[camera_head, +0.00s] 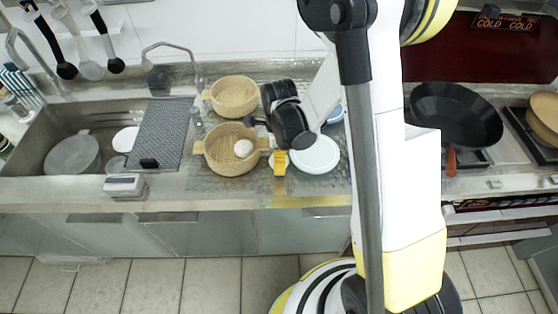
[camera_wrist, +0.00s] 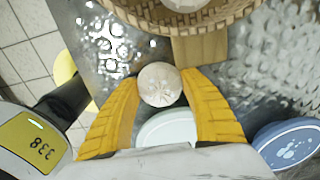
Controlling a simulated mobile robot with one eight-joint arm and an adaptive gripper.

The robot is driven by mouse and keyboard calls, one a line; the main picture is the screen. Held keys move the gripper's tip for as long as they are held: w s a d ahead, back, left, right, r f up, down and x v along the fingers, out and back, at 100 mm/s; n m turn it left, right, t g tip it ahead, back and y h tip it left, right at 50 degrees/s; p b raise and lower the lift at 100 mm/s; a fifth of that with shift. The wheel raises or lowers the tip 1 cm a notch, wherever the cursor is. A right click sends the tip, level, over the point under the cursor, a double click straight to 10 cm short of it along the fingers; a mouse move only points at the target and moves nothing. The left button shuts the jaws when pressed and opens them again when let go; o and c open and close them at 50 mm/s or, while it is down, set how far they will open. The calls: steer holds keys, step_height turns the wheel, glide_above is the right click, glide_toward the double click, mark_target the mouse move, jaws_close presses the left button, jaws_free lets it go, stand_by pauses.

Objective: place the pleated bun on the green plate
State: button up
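In the wrist view, my gripper's yellow fingers (camera_wrist: 160,88) are closed around a small whitish pleated bun (camera_wrist: 160,84), one finger touching each side. In the head view, my gripper (camera_head: 280,162) is over the counter between the wooden basket and the pale plate; the held bun is not clearly visible there. The pale, faintly green plate (camera_head: 314,155) lies just right of my gripper. In the wrist view, part of this plate (camera_wrist: 168,128) shows beyond the bun between the fingers, partly hidden by the gripper.
A front wooden basket (camera_head: 226,166) holds another white round item (camera_head: 243,148); a second basket (camera_head: 234,97) stands behind it. A blue patterned dish (camera_wrist: 290,145) is beside the plate. A black pan (camera_head: 455,115) is far right.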

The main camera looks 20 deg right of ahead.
steer(key=shift+c, duration=0.5)
steer(key=shift+r+p, duration=0.35)
steer(key=shift+r, duration=0.2)
steer(key=r, duration=0.1)
steer(key=r+p, duration=0.2)
steer(key=r, duration=0.1)
steer(key=shift+s+d, duration=0.1)
steer(key=shift+d, duration=0.25)
steer(key=s+d+r+p, duration=0.1)
steer(key=d+r, duration=0.1)
steer(key=d, duration=0.1)
steer(key=d+r+p, duration=0.1)
steer(key=d+r, duration=0.1)
steer(key=d, duration=0.2)
steer(key=s+d+r+p, duration=0.1)
steer(key=d+r+p, duration=0.1)
steer(key=d, duration=0.1)
steer(key=shift+s+d, duration=0.3)
steer(key=shift+s, duration=0.05)
steer(key=shift+w+a+r+n, duration=0.1)
steer(key=shift+w+a+n, duration=0.1)
steer(key=shift+a+n, duration=0.6)
steer(key=w+a+r+n, duration=0.3)
steer(key=a+n, duration=0.6)
steer(key=n, duration=1.1)
steer(key=shift+a, duration=0.35)
